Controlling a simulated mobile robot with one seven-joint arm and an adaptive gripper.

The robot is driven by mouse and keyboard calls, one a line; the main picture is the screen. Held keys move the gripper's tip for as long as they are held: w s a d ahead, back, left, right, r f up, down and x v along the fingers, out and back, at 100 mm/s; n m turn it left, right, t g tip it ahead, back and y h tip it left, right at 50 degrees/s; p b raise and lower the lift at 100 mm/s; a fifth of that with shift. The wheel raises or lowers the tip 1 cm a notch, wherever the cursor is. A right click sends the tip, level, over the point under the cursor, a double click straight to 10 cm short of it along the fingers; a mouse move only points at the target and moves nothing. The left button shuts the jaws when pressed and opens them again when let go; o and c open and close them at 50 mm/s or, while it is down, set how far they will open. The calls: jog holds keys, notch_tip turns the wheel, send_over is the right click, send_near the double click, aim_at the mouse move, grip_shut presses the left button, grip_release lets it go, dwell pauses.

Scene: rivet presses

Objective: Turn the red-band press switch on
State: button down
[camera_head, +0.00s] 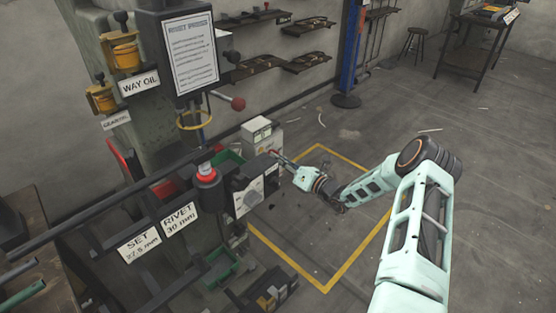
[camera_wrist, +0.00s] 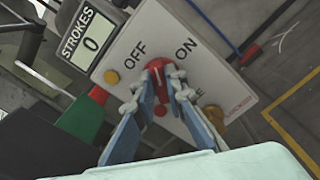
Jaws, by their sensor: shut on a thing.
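The switch is a red knob (camera_wrist: 155,66) on a pale control panel (camera_wrist: 128,50) marked OFF and ON in the wrist view. OFF is printed to the upper left of the knob and ON to the upper right. My gripper (camera_wrist: 159,92) is shut on the knob, one finger on each side. The fingers partly hide it, and I cannot tell which mark it points to. The knob is hidden there.
A counter (camera_wrist: 84,40) marked STROKES reads 0. An amber button (camera_wrist: 111,77) and an amber knob (camera_wrist: 212,114) flank the switch. Yellow floor lines (camera_head: 322,286) border open floor.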

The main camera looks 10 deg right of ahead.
jog(key=m, duration=1.1)
jog(key=shift+d+f+p, duration=0.1)
jog(key=shift+f+p, duration=0.1)
jog(key=shift+p, duration=0.1)
dwell(0.3)
jog(key=c, duration=2)
grip_release()
jog(key=shift+o, duration=0.2)
jog(key=v, duration=1.2)
